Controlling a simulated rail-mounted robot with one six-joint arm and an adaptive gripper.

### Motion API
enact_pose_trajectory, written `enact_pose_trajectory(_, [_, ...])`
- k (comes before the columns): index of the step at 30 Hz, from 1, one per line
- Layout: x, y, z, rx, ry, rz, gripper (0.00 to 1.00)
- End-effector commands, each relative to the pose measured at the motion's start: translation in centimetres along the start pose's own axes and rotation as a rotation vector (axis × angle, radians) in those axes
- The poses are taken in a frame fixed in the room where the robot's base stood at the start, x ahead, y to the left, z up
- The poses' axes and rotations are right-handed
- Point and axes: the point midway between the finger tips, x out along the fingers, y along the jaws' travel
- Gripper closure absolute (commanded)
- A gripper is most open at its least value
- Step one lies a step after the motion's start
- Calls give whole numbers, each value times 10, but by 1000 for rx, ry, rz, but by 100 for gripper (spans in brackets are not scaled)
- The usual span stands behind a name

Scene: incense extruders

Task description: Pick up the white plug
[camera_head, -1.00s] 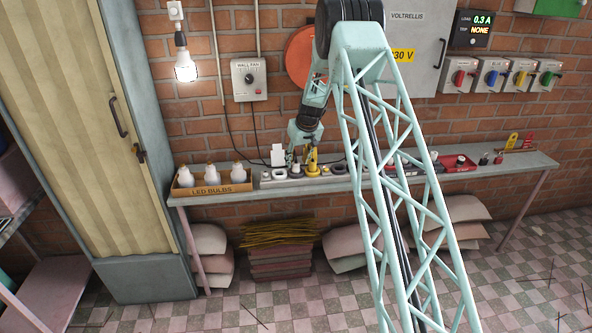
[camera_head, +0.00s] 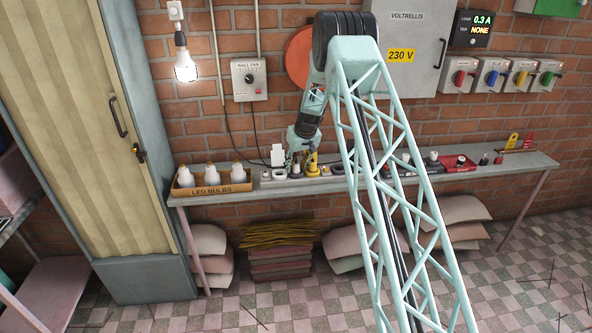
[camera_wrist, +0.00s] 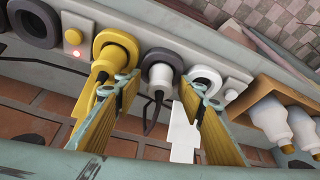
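A white plug (camera_wrist: 158,76) with a dark cord sits in a grey ring socket on the power strip (camera_wrist: 135,52), in the wrist view. My gripper (camera_wrist: 158,95) is open, its two yellow-padded fingers apart on either side of the plug in the picture. The pads do not appear to touch it. In the head view my gripper (camera_head: 298,160) is low over the strip, left of the yellow plug (camera_head: 312,162). It hides most of the white plug there.
The yellow plug (camera_wrist: 108,58) stands close to the left finger. A white ring socket (camera_wrist: 205,77) and a white card (camera_wrist: 184,135) are near the right finger. A box of LED bulbs (camera_head: 212,189) stands at the bench's left end. A brick wall is behind.

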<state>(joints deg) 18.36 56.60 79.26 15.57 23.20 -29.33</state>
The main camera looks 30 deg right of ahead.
Motion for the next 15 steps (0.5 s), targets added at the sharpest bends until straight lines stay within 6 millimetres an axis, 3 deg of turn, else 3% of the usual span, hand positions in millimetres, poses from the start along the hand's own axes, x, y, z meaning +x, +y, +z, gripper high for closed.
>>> enact_pose_trajectory(2, [0, 0, 0, 0, 0, 0, 64])
enact_pose_trajectory(10, [0, 0, 0, 0, 0, 0, 89])
enact_pose_trajectory(15, [0, 0, 0, 0, 0, 0, 90])
